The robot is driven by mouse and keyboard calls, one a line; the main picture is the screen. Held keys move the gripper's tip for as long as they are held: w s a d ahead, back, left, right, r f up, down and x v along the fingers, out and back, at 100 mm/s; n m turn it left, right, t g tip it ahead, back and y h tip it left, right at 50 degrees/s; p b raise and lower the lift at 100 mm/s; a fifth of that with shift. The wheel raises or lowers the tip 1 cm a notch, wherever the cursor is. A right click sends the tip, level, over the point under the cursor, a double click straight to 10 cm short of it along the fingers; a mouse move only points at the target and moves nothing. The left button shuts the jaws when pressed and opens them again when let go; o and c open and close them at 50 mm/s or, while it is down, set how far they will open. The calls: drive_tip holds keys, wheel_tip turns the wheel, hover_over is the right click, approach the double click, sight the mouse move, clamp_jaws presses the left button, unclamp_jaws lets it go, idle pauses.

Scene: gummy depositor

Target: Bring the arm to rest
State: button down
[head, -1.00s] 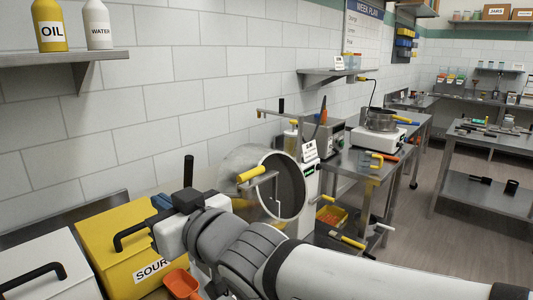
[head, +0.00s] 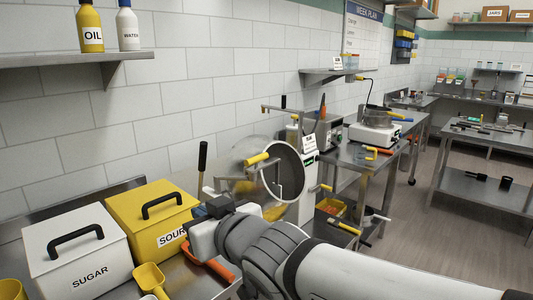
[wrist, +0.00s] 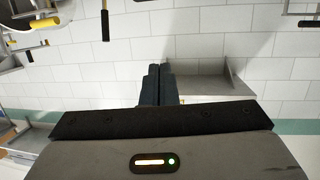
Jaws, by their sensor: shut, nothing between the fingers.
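My gripper (wrist: 158,85) shows in the wrist view with its two dark fingers together and nothing between them. Behind them in that view are white wall tiles and a grey shelf (wrist: 215,72). In the head view my arm reaches in from the lower right, and its gripper end (head: 213,212) is above the bench, in front of the round drum machine (head: 290,172) and right of the yellow SOUR box (head: 125,212). The fingertips are hard to make out there.
A white SUGAR box (head: 60,255), a yellow scoop (head: 148,278) and an orange scoop (head: 195,255) are on the near bench. A wall shelf (head: 70,59) holds OIL and WATER bottles. A table (head: 345,165) with a scale stands beyond the drum. Open floor lies at right.

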drive_tip(key=d+f+m+g+h, duration=0.35)
drive_tip(key=d+f+h, duration=0.5)
drive_tip(key=d, duration=0.65)
drive_tip(key=s+d+f+m+g+h+p, duration=0.1)
drive_tip(key=s+d+f+m+g, duration=0.3)
drive_tip(key=s+d+f, duration=0.5)
drive_tip(key=shift+s+d+g+p, duration=0.4)
drive_tip(key=shift+s+d+g, duration=0.25)
drive_tip(key=shift+d+g, duration=0.35)
